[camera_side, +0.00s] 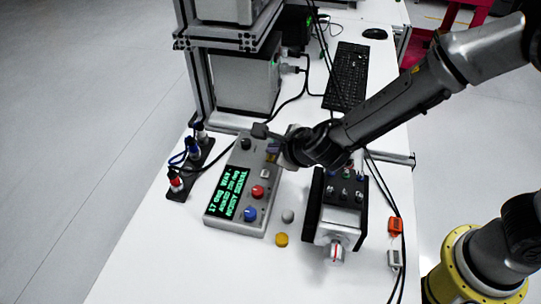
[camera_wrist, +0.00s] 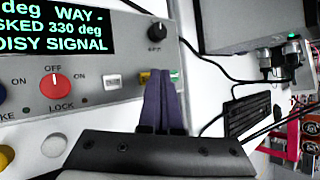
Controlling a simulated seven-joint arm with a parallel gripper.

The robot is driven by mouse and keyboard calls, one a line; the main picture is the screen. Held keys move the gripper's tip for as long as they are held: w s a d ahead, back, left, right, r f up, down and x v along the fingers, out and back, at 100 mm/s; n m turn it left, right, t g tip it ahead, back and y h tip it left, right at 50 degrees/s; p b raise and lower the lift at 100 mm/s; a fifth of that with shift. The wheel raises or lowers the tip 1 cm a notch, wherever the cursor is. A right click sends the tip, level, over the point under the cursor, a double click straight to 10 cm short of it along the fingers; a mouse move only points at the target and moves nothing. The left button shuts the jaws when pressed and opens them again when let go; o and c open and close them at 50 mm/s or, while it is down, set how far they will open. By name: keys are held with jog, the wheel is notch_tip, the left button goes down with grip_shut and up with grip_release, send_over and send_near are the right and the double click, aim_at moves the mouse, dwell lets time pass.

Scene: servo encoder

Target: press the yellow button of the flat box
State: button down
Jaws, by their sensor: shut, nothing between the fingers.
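The flat box (camera_side: 250,170) is grey, with a green-text display, and lies on the white table. It also fills the upper left of the wrist view (camera_wrist: 120,38). The yellow button (camera_wrist: 144,77) shows in the wrist view as a small patch right beside my fingertips, partly hidden by them. My gripper (camera_wrist: 160,74) is shut and empty, its purple fingers together over the button's end of the box. In the side view my gripper (camera_side: 272,153) is at the box's right edge, and the arm hides much there. I cannot tell whether the fingertips touch the button.
The box also carries a red knob (camera_side: 258,192), a blue knob (camera_side: 250,214), a white button (camera_wrist: 112,81) and a black knob (camera_side: 246,144). A round yellow piece (camera_side: 281,240) and a grey one (camera_side: 288,216) are in front. A motor unit (camera_side: 338,205) stands at right; cables run behind.

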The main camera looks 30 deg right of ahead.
jog(key=shift+f, duration=0.35)
jog(key=shift+f, duration=0.45)
dwell(0.9)
jog(key=shift+r, duration=0.85)
jog(key=shift+r, duration=2.55)
